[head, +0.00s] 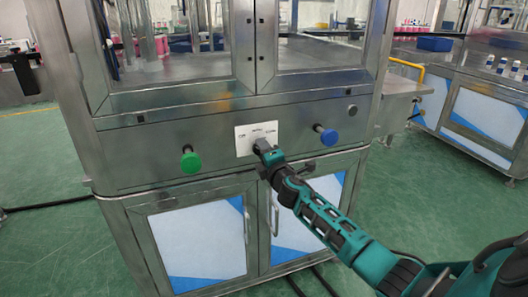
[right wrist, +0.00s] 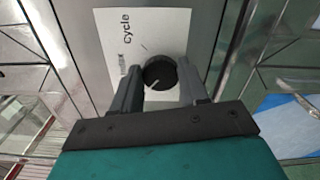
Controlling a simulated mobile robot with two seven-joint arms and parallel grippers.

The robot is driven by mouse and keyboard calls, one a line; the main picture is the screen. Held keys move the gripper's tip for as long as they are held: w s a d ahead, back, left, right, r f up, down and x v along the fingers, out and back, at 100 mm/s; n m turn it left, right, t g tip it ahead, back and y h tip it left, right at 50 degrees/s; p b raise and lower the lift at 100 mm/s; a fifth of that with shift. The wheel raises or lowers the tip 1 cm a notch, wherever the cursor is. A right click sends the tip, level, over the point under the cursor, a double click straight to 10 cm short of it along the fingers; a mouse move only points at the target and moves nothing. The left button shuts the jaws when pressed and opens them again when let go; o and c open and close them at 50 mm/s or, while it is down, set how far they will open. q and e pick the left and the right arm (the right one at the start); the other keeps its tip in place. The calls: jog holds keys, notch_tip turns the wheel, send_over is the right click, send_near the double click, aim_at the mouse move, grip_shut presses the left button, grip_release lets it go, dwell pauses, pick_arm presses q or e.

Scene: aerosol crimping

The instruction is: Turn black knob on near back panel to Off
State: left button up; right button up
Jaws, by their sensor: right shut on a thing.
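The black knob (right wrist: 159,71) sits on a white label plate in the right wrist view, with a short white pointer mark towards the lower left of that picture. The plate (head: 242,141) is on the machine's grey front panel in the head view, with small labels along its top. "Cycle" is readable in the wrist view; another label there is blurred. My right gripper (head: 261,147) reaches the plate and is shut on the knob, one finger on each side. It hides the knob in the head view. My left gripper is not in view.
A small grey button (head: 351,109) is higher on the right. Cabinet doors with handles (head: 275,215) are below, near my right arm.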

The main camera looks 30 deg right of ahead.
dwell(0.5)
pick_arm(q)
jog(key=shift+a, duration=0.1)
pick_arm(e)
jog(key=o, duration=1.1)
jog(key=shift+c, duration=0.2)
jog(key=shift+s, duration=0.15)
pick_arm(q)
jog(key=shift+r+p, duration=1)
jog(key=shift+p, duration=0.05)
pick_arm(e)
jog(key=v, duration=1.2)
jog(key=shift+s, duration=0.35)
jog(key=shift+a, duration=0.1)
